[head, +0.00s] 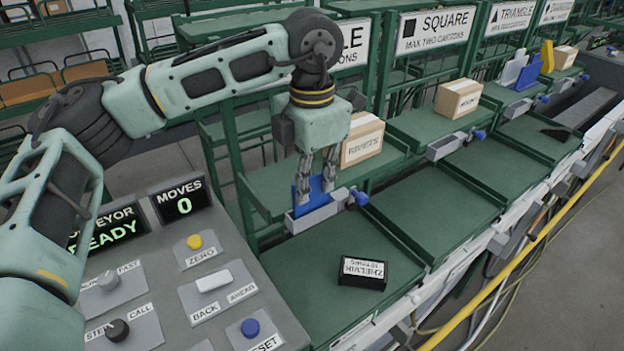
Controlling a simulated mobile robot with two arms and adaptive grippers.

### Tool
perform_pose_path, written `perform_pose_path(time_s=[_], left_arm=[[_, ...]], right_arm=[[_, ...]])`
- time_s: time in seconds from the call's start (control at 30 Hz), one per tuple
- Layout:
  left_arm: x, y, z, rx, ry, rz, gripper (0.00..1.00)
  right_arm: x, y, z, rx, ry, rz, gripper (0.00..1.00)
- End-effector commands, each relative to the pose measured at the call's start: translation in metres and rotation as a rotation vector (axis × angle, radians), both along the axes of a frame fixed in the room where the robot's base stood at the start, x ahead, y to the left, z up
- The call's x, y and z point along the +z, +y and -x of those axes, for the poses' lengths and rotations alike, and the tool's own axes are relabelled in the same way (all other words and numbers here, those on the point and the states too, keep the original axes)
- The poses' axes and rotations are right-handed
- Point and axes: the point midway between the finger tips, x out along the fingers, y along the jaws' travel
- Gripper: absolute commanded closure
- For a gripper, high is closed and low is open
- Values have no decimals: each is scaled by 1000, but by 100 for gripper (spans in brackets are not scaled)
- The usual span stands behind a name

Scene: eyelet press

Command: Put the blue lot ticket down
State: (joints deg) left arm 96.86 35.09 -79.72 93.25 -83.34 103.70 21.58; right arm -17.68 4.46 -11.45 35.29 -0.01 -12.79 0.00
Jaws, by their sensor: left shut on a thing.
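The blue lot ticket (316,197) is a flat upright blue card. My left gripper (317,183) points down and is shut on it, with fingers on both sides. The ticket's lower edge is at a small grey open-topped holder (313,220) on the front edge of the nearest shelf; it seems to stand inside the holder, but the fingers and holder wall partly hide this. A blue knob (360,198) sits at the holder's right end. My right gripper is not in view.
A black labelled box (362,273) lies on the green tray below the holder. Cartons stand on the shelves, one (362,140) close right of my gripper. The control panel (198,270) is at left. Blue (527,73), white (514,70) and yellow (547,57) cards stand at far right.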

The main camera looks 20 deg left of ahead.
Motion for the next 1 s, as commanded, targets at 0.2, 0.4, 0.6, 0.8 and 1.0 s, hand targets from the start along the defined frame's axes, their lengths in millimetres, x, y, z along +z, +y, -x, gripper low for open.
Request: perform_pose_path(time_s=[0.2,0.4,0.6,0.8,1.0], left_arm=[[-1,0,0,0,1,-1,79],[-1,0,0,0,1,-1,76],[3,0,0,0,0,0,76],[29,-1,-1,1,-4,1,76],[74,-1,-1,1,-4,0,76]], right_arm=[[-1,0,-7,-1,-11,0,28],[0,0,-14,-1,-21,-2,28],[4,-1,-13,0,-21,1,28],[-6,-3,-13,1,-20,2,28],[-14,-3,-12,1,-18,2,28]])
